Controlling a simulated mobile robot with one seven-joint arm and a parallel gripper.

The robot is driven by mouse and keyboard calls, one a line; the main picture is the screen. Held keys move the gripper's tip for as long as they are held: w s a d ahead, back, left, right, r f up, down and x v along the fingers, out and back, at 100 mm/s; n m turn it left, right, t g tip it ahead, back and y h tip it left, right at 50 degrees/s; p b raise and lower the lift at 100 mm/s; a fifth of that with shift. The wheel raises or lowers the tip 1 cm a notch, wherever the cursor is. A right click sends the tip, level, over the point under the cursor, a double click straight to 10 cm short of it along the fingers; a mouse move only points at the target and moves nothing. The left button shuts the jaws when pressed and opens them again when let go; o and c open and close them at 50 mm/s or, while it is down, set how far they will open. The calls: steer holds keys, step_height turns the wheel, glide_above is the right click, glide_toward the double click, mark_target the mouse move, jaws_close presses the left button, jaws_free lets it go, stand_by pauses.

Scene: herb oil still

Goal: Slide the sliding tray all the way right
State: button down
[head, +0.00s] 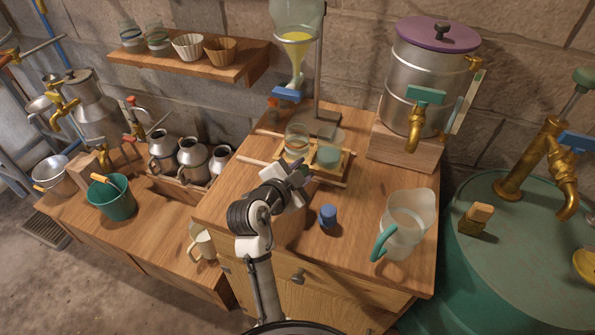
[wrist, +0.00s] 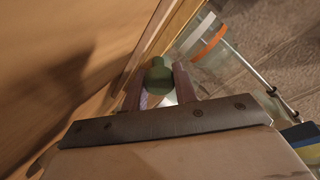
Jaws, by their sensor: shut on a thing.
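The sliding tray (head: 343,170) is a light wooden tray on two pale wooden rails on the wooden cabinet top. A clear glass jar (head: 296,146) stands on its left part, and a teal-bottomed glass vessel (head: 328,156) on its right part. My gripper (head: 302,174) is at the tray's front edge. In the wrist view my gripper (wrist: 158,85) is shut on a round green knob (wrist: 158,75), with a finger on each side. In the head view my gripper hides the knob and part of the tray's front.
A clear pitcher with a teal handle (head: 405,225) is at the right front. A glass funnel (head: 296,45) with yellow liquid hangs above the tray, on a stand. A metal tank (head: 408,85) is at back right.

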steer(key=shift+s+d+f, duration=0.1)
steer(key=shift+d, duration=0.15)
steer(key=c, duration=1.1)
jaws_free()
steer(key=shift+s+a, duration=0.1)
steer(key=shift+s+a, duration=0.15)
steer(key=shift+s, duration=0.05)
steer(key=v, duration=0.3)
steer(key=b+v, duration=0.1)
steer(key=v, duration=0.7)
steer(key=shift+w+r, duration=0.1)
steer(key=shift+r, duration=0.25)
steer(key=shift+a+r+p, duration=0.1)
steer(key=shift+r+p, duration=0.1)
steer(key=shift+p, duration=0.35)
steer(key=shift+s+a+r+p, duration=0.1)
steer(key=shift+s+a+p, duration=0.15)
steer(key=shift+s+p, duration=0.45)
steer(key=shift+s+a, duration=0.15)
steer(key=shift+s, duration=0.05)
